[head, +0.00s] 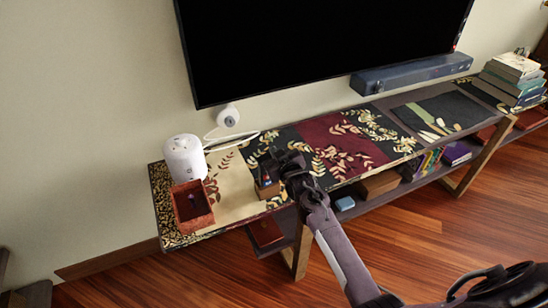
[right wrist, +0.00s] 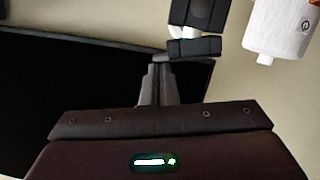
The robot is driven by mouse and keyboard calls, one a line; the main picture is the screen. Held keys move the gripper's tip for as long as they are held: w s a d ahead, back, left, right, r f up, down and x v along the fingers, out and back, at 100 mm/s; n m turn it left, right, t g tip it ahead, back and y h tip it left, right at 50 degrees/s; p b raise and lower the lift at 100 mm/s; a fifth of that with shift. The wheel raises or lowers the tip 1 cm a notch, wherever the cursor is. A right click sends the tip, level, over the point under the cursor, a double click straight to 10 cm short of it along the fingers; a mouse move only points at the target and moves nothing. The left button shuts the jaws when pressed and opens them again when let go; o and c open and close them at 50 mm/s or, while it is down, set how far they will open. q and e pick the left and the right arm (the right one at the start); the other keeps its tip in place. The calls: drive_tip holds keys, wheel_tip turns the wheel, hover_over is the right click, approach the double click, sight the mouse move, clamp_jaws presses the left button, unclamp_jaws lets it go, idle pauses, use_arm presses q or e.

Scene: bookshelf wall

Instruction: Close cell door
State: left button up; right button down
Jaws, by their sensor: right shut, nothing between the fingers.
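My right gripper (head: 284,164) is shut and empty above the top of the long low shelf unit (head: 233,198), beside a small wooden block-like object (head: 267,188). In the right wrist view the dark fingers of the right gripper (right wrist: 190,34) show at the top, with a white cylinder to their right. I cannot make out a cell door in either view. Part of the shelf's lower level shows under the top, and my right arm hides some of its front. My left gripper is not in view.
A white cylindrical device (head: 184,158) and a red-brown open box (head: 183,220) stand at the shelf's left end. A large black screen (head: 320,45) hangs behind. A blue bar-shaped object (head: 410,74) and stacked books (head: 513,75) are at right. Wooden floor is clear in front.

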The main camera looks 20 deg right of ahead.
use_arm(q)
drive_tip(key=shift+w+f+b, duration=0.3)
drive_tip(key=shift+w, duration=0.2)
use_arm(e)
drive_tip(key=shift+d+f+m+y, duration=0.3)
drive_tip(key=shift+d+f+m, duration=0.4)
drive_tip(key=shift+f, duration=0.1)
use_arm(q)
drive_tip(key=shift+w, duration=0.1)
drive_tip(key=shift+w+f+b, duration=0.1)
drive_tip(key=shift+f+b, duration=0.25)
drive_tip(key=shift+b, duration=0.05)
use_arm(e)
drive_tip(key=v, duration=0.7)
drive_tip(key=shift+s, duration=0.4)
